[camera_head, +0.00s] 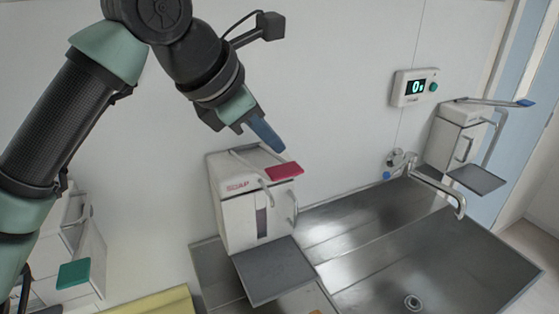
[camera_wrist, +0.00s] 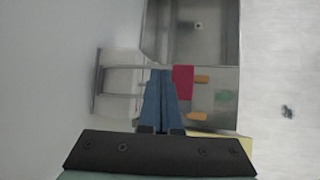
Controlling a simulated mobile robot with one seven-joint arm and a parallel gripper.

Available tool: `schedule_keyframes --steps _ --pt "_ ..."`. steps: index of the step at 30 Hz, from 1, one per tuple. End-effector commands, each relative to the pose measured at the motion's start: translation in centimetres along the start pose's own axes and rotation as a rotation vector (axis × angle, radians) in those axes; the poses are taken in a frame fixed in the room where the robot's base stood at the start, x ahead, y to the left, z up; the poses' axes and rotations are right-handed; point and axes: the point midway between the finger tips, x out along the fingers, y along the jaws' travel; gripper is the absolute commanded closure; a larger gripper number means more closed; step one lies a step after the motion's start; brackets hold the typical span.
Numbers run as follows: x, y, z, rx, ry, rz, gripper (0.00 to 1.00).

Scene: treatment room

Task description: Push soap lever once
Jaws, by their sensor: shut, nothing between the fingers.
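The soap dispenser (camera_head: 240,205) is a white wall box with red "SOAP" lettering, left of the sink. Its lever ends in a red pad (camera_head: 285,171) that sticks out in front of the box; the pad also shows in the wrist view (camera_wrist: 183,82). My gripper (camera_head: 277,147) has its blue fingers closed and empty, pointing down. In the head view the tips appear just above and left of the red pad, with a small gap in the picture. In the wrist view the fingers (camera_wrist: 160,78) lie just left of the pad. Contact is not visible.
A dispenser with a green pad (camera_head: 74,273) is at lower left. Another with a blue-tipped lever (camera_head: 525,103) is at right. A faucet (camera_head: 440,188) stands over the steel sink (camera_head: 380,245). A wall display (camera_head: 414,87) reads 0. A grey drip tray (camera_head: 274,270) juts below the soap dispenser.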

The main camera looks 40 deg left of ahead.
Motion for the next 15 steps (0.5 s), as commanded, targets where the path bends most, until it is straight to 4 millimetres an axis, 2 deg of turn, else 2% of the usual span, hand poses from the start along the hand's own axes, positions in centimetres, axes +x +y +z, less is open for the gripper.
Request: schedule_keyframes --steps 15 --pt "-3.4 2.4 2.5 0.0 0.0 0.001 1.0"
